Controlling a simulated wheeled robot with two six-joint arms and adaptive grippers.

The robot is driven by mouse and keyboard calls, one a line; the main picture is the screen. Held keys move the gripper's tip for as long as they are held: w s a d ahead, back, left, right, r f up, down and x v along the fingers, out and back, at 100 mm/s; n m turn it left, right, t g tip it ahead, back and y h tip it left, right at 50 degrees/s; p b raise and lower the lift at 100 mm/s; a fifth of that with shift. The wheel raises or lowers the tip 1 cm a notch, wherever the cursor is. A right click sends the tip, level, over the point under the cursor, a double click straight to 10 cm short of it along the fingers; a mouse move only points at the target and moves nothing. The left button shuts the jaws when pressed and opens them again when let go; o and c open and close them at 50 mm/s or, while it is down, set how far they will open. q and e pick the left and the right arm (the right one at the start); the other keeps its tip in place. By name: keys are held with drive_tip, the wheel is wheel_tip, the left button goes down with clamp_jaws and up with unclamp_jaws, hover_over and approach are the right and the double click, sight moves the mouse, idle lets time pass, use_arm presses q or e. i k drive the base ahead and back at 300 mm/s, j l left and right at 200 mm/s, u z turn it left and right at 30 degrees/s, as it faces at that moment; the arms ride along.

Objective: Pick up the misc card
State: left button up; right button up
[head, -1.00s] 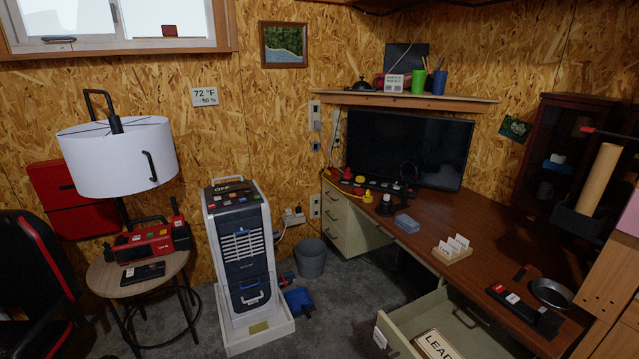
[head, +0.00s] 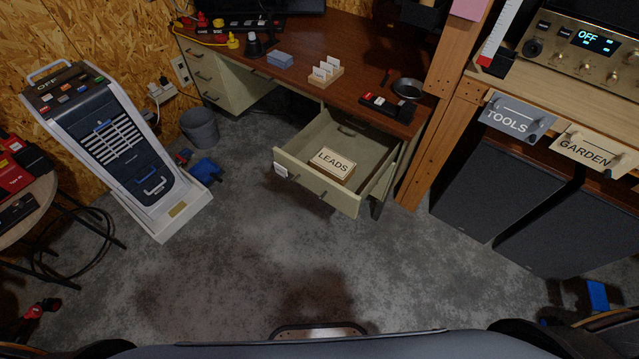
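A small wooden card holder (head: 322,80) stands on the desk top with several upright white cards (head: 320,73) in it. The print on these cards is too small to read, so I cannot tell which one is the misc card. Neither of my grippers shows in the head view.
A box marked LEADS (head: 333,163) lies in the drawer, which juts out over the floor. The grey floor (head: 250,250) ahead is mostly clear.

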sight(281, 170)
drive_tip(key=i+j, duration=0.1)
drive_tip(key=i+j+u, duration=0.1)
drive_tip(key=i+u, duration=0.65)
